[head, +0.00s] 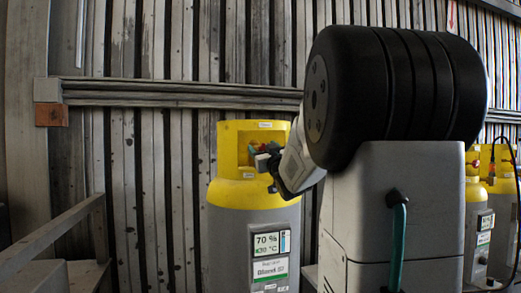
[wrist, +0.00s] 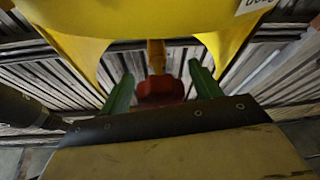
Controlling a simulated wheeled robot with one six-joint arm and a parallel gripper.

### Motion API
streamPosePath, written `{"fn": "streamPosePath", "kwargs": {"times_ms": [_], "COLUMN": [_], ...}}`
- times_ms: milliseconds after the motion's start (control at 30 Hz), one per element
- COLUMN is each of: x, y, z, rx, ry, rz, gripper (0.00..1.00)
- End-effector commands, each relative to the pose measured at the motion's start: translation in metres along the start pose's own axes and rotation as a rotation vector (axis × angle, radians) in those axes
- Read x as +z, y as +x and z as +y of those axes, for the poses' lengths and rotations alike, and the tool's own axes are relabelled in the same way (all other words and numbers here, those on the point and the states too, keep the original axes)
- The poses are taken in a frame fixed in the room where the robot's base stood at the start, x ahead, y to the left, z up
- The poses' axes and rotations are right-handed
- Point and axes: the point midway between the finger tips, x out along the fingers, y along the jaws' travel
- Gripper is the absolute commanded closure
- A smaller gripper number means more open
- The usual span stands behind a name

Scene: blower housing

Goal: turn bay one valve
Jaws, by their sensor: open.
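A grey cylinder with a yellow top (head: 225,192) stands left of my arm in the head view. Its yellow collar (wrist: 130,20) fills the top of the wrist view. A red valve handle (wrist: 160,92) on a brass-yellow stem (wrist: 156,55) shows in the collar's opening. My gripper (wrist: 162,84) is open, with one green finger on each side of the red handle. Gaps show between handle and fingers. In the head view my gripper (head: 262,160) is at the collar opening, and the valve is mostly hidden there.
The cylinder carries a label panel (head: 270,252) reading 70 %. More yellow-topped cylinders (head: 493,165) stand at the far right, with a dark hose. A ribbed metal wall (head: 150,150) with a horizontal rail (head: 180,94) is behind. A railing (head: 55,240) stands at lower left.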

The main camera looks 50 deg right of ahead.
Motion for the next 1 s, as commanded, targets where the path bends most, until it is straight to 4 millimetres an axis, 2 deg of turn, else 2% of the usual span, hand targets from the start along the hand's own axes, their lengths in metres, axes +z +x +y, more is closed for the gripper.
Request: {"fn": "streamPosePath", "kwargs": {"times_ms": [267,433,767,1000], "x": [0.0004,0.0004,0.0003,0.0001], "y": [0.0023,0.0022,0.0021,0.0022], "z": [-0.0003,-0.0003,-0.0003,-0.0005], "rx": [0.0,0.0,-0.011,-0.056], "ry": [0.0,0.0,-0.024,-0.136], "rz": [-0.001,-0.001,-0.001,0.0], "gripper": [0.37,0.81,0.81,0.81]}}
